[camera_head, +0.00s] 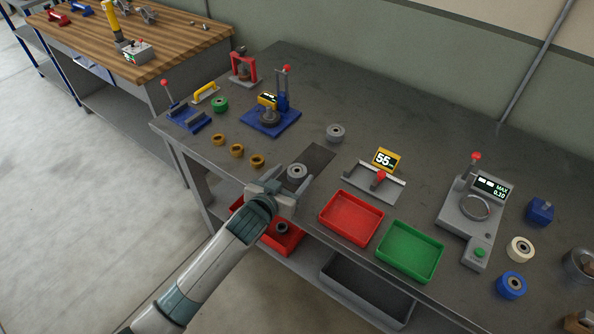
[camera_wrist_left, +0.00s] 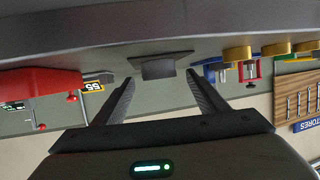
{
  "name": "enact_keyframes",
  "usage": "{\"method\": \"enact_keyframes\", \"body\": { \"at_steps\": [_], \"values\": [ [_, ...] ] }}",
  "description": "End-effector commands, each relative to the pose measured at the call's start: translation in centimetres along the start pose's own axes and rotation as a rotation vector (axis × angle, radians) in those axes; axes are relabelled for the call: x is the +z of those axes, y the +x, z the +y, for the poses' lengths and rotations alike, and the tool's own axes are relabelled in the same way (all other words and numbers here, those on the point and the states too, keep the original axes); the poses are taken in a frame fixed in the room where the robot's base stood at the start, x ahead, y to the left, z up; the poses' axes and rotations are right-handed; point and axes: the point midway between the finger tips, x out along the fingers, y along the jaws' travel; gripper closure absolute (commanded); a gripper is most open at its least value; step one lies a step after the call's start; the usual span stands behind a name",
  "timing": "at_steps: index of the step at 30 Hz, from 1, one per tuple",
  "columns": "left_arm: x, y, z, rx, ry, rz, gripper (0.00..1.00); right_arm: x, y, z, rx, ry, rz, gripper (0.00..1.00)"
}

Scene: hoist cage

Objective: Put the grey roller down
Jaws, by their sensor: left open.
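A grey roller (camera_head: 297,171) stands upright at the near end of a dark rectangular patch (camera_head: 318,156) on the grey workbench. My left gripper (camera_head: 289,177) is open at the bench's front edge, with a finger on either side of this roller. In the left wrist view, which is upside down, the roller (camera_wrist_left: 165,66) shows as a dark block between the tips of the open fingers (camera_wrist_left: 160,88), with a gap on both sides. A second grey roller (camera_head: 336,132) stands farther back. My right gripper is not in view.
Several brass rings (camera_head: 237,150) stand left of the gripper. A stand with a yellow display (camera_head: 385,159), a red tray (camera_head: 351,218) and a green tray (camera_head: 410,250) are to the right. A blue-based press (camera_head: 271,120) stands behind. A red bin (camera_head: 284,241) is below the bench top.

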Motion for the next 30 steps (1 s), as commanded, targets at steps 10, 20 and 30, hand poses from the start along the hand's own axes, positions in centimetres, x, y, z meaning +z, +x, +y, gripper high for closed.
{"method": "enact_keyframes", "body": {
  "at_steps": [10,20,30],
  "values": [
    [0.0,2.0,0.0,0.001,-0.001,0.001,0.34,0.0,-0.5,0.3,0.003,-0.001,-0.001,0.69],
    [0.0,2.0,0.1,0.001,-0.001,0.001,0.34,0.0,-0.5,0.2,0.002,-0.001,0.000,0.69],
    [-0.1,2.0,0.1,0.001,-0.001,0.003,0.92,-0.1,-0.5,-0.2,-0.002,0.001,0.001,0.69]
  ]
}}
